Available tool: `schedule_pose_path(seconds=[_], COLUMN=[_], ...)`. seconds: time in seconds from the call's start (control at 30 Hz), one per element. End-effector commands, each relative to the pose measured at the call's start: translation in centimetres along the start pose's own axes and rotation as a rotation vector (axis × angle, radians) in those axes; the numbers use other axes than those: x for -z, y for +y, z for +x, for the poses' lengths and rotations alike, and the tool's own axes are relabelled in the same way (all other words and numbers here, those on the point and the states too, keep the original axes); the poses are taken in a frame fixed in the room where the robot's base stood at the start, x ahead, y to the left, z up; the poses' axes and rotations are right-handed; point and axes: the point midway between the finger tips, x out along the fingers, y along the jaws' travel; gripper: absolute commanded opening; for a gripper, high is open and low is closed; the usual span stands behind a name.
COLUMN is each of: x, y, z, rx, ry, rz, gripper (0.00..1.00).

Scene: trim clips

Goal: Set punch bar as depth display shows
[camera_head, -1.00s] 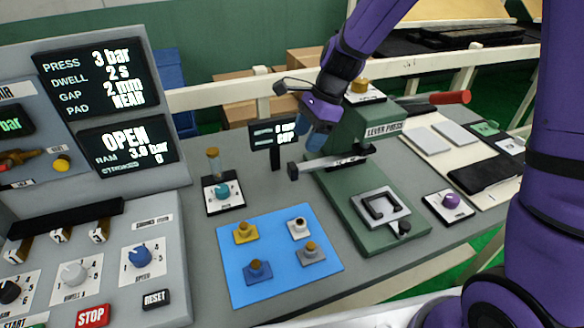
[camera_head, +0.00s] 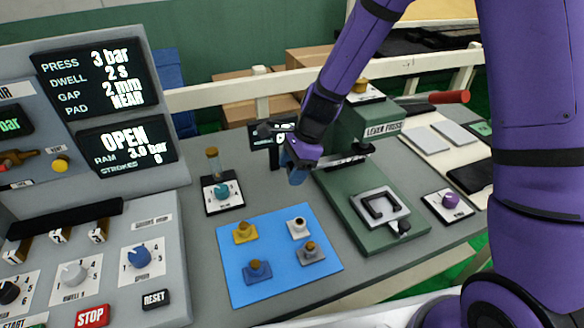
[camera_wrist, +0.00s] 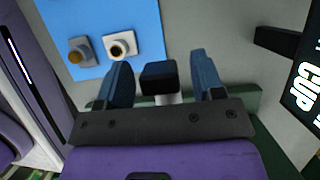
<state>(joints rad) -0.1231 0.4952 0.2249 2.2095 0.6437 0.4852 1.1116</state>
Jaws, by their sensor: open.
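The green lever press (camera_head: 372,125) stands at the back of the bench. Its pale lever bar (camera_head: 342,163) sticks out to the left. My gripper (camera_head: 297,174) is at the bar's left end, fingers pointing down. In the wrist view, my two blue fingers (camera_wrist: 160,72) are apart, with the bar's black end block (camera_wrist: 158,78) between them. I cannot tell whether they touch it. The small depth display (camera_head: 262,136) stands behind my gripper, mostly hidden by it; in the wrist view the display (camera_wrist: 306,88) reads "CUP", its upper line cut off.
A blue mat (camera_head: 236,285) with several small knobbed pieces lies in front. A teal knob (camera_head: 221,191) is left of my gripper, a purple knob (camera_head: 450,200) right of the press. The control panel (camera_head: 165,225) fills the left; its screen (camera_head: 127,146) reads "OPEN".

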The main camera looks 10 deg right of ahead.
Motion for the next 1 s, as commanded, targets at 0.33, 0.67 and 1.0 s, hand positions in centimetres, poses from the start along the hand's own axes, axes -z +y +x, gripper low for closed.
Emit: schedule_pose_path(seconds=[0.33,0.67,1.0], x=[0.0,3.2,3.7], y=[0.0,0.0,0.0], z=[0.0,-1.4,-1.6], rx=[0.0,0.001,-0.001], ry=[0.0,0.001,0.0], rz=[0.0,0.003,0.0], gripper=[0.0,0.0,0.42])
